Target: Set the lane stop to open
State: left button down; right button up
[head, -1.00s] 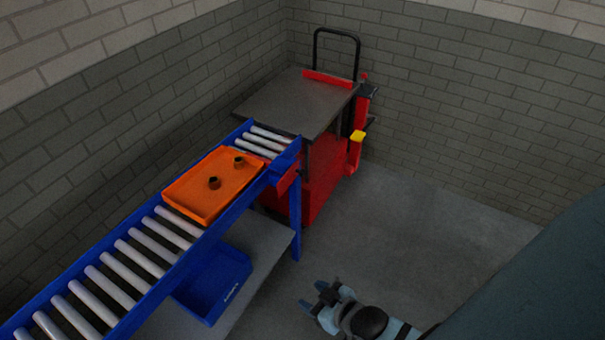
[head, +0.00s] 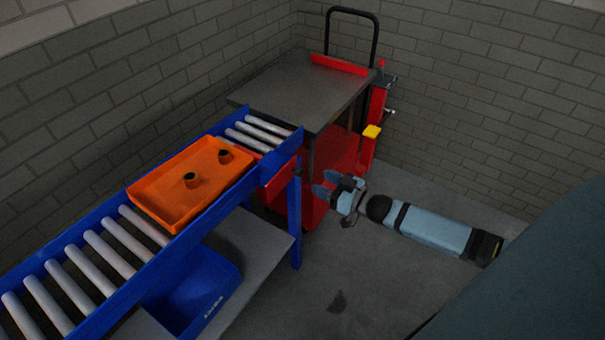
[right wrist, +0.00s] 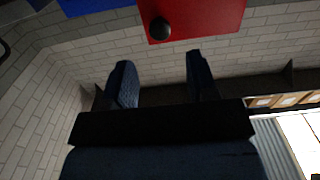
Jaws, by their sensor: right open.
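The lane stop looks to be the red plate (head: 281,178) on the side of the blue roller conveyor (head: 225,215), near its far end. In the right wrist view a red plate (right wrist: 215,14) with a round black knob (right wrist: 160,30) shows at the top, beyond the fingers. My right gripper (head: 322,183) is open and empty, just right of the red plate in the head view and apart from it. Its two fingers show in the right wrist view (right wrist: 158,62), with the knob beyond the gap between them. My left gripper is not in view.
An orange tray (head: 165,207) with two small dark-topped parts sits on the rollers. A red cart (head: 300,85) with a grey top stands at the conveyor's far end. A blue bin (head: 185,300) is on the lower shelf. Floor to the right is clear.

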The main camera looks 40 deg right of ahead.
aim_at(302, 173)
jog(key=x, duration=0.6)
jog(key=shift+w+a, duration=0.3)
jog(key=shift+w, duration=0.2)
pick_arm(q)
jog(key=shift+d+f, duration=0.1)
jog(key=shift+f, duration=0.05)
